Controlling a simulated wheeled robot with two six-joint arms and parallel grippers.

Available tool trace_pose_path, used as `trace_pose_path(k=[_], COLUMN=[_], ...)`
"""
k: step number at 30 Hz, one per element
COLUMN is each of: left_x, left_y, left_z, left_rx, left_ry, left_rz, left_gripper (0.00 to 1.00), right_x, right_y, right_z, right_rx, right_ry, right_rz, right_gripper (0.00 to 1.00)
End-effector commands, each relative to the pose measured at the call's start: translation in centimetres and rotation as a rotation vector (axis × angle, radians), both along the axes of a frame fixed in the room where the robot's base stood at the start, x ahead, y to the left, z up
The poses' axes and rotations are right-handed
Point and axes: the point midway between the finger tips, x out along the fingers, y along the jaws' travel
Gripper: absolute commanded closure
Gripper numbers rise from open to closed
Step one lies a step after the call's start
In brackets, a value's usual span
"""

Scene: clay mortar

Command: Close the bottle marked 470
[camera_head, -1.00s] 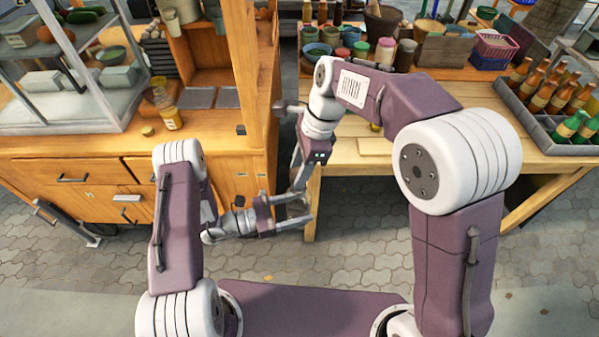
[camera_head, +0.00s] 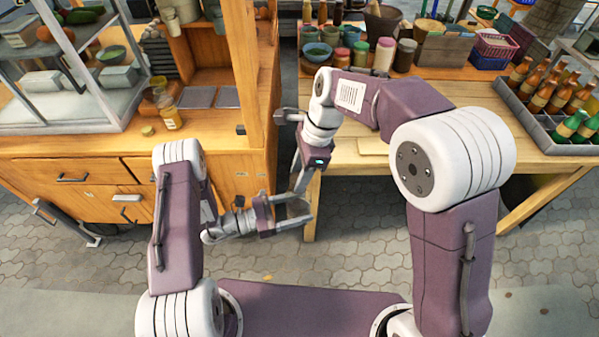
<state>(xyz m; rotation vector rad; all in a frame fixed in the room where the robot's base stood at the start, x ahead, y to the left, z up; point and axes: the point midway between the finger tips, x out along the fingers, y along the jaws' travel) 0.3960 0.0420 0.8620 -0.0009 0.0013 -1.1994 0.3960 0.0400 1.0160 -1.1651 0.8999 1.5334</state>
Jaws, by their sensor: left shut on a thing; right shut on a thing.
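My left gripper (camera_head: 299,209) is low in front of the gap between the two counters, its fingers pointing right. It is shut on a small greyish thing (camera_head: 297,208) that looks like a bottle; its marking cannot be read. My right gripper (camera_head: 297,188) comes down from above, its fingertips at the top of that thing. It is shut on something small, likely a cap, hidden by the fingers. Whether cap and bottle touch cannot be told.
On the left counter stand a yellow-filled jar (camera_head: 171,118) and a small round lid (camera_head: 148,131). A crate (camera_head: 532,118) of bottles is on the right table (camera_head: 440,152). Several jars stand at its back. Paved floor is free below the grippers.

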Motion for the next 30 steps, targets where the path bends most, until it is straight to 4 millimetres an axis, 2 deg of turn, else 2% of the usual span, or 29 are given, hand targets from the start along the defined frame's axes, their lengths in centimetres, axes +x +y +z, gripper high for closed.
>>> trace_pose_path(k=[13, 16, 19, 24, 30], left_x=[0.0, 0.0, 0.0, 0.0, 0.02], left_y=[0.0, 0.0, 0.0, 0.0, 0.01], left_z=[0.04, 0.04, 0.03, 0.02, 0.01], left_rx=[-0.001, -0.001, -0.001, 0.0, 0.0], left_ry=[0.0, 0.0, 0.0, 0.0, 0.0], left_rz=[0.0, 0.0, 0.0, 0.0, 0.0], left_gripper=[1.0, 1.0, 1.0, 1.0, 1.0], right_x=[0.0, -0.07, -0.25, -0.38, -0.36], right_y=[0.0, 0.0, 0.01, 0.07, 0.14], right_z=[-0.86, -0.81, -0.79, -0.86, -0.88], right_rx=[0.0, -0.002, -0.003, -0.005, -0.003], right_ry=[0.001, 0.0, -0.001, -0.005, -0.006], right_rz=[-0.001, -0.053, -0.256, -0.708, -1.04], right_gripper=[0.96, 0.96, 0.96, 0.96, 0.96])
